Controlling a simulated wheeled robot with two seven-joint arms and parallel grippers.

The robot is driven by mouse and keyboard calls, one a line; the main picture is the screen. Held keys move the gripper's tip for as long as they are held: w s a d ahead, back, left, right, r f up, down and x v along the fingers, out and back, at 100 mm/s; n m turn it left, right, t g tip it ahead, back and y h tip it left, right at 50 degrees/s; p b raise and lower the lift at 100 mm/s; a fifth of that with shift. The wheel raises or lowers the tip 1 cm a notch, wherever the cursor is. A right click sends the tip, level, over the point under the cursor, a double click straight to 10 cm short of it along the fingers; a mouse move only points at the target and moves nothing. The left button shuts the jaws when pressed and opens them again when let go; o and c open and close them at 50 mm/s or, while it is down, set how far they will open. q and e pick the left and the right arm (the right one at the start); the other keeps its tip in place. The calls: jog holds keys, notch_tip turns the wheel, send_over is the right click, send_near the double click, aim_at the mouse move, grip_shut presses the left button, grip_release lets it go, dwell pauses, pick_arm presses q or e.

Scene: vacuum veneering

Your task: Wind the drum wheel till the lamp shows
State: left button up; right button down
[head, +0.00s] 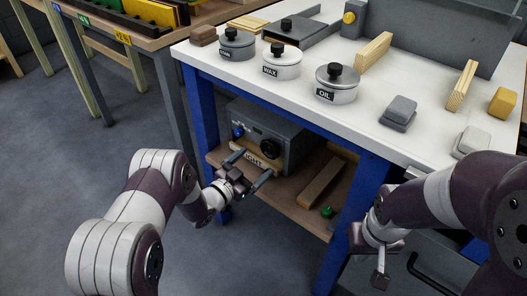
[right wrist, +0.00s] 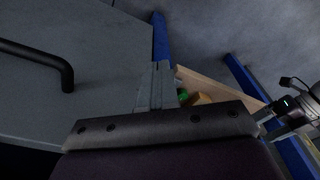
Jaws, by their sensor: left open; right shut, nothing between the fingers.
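I cannot make out a drum wheel or a lit lamp for certain. A dark grey box (head: 270,140) with a round black knob (head: 269,148) and a blue button (head: 238,132) stands on the shelf under the white table. A wooden block with a label partly reading "IGHT" (head: 262,158) lies in front of it. My left gripper (head: 249,167) is open just in front of this block, its fingers spread; contact cannot be told. My right gripper (head: 380,281) is shut and empty, pointing down by the table's right blue leg; its fingers show in the right wrist view (right wrist: 158,85).
The white table (head: 300,85) carries lidded pots, the oil pot (head: 337,83) among them, plus wooden and grey blocks. A wooden bar (head: 321,182) and a green item (head: 327,211) lie on the shelf. A grey cabinet with a black handle (right wrist: 45,58) is near my right gripper.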

aim_at(269, 150)
pick_arm(q)
jog(key=p+v, duration=0.1)
jog(key=v, duration=0.5)
jog(key=shift+s+a, duration=0.2)
jog(key=shift+s, duration=0.05)
jog(key=shift+r, duration=0.15)
jog(key=w+d+m+p, duration=0.1)
jog(key=w+d+m, duration=0.1)
jog(key=m, duration=1)
jog(key=w+d+m+p, duration=0.1)
jog(key=w+d+m, duration=0.1)
jog(key=m, duration=1)
jog(key=w+d+m+p, duration=0.1)
jog(key=w+m, duration=0.3)
jog(key=m, duration=0.8)
jog(key=shift+w+d+r+p, duration=0.15)
jog(key=shift+w+d, duration=0.05)
jog(key=shift+d, duration=0.25)
jog(key=shift+w+d+r+p, duration=0.1)
jog(key=shift+w+d+p, duration=0.1)
jog(key=shift+d, duration=0.2)
jog(key=shift+w+d+r, duration=0.1)
jog(key=shift+w+d, duration=0.2)
jog(key=shift+w, duration=0.1)
jog(key=c, duration=1)
